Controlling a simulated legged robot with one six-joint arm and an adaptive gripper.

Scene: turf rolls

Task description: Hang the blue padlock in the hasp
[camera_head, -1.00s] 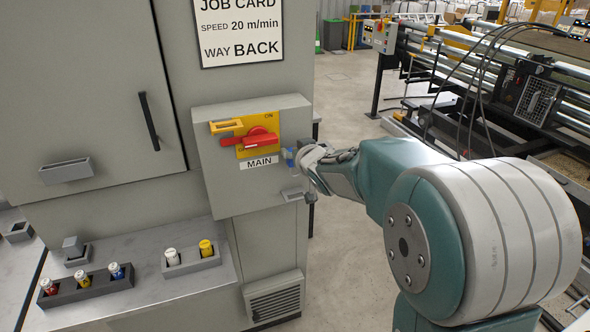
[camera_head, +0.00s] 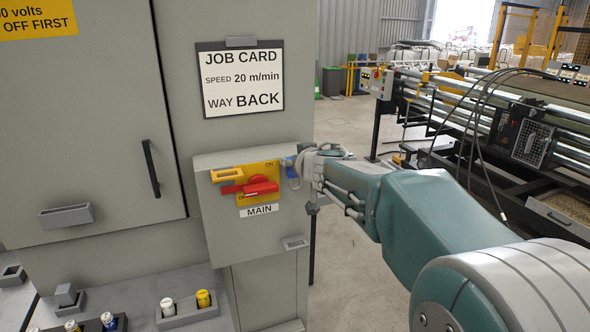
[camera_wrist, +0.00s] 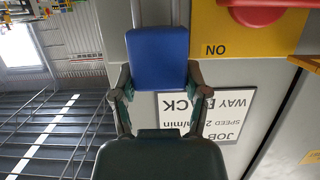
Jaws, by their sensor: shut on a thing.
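The blue padlock (camera_head: 290,167) is in my gripper (camera_head: 303,166), just right of the main switch's yellow plate in the head view. The wrist view shows its blue body (camera_wrist: 158,58) between the two fingers (camera_wrist: 160,80), which are shut on it. The red switch handle (camera_head: 262,185) lies across the yellow plate (camera_head: 270,168). A yellow bracket with a slot (camera_head: 227,174) sticks out at the plate's upper left; I cannot tell for sure whether it is the hasp.
The grey switch box (camera_head: 265,225) stands out from the cabinet, with a small grey holder (camera_head: 295,243) at its lower right. The job card (camera_head: 243,82) hangs above. The floor right of the cabinet is open.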

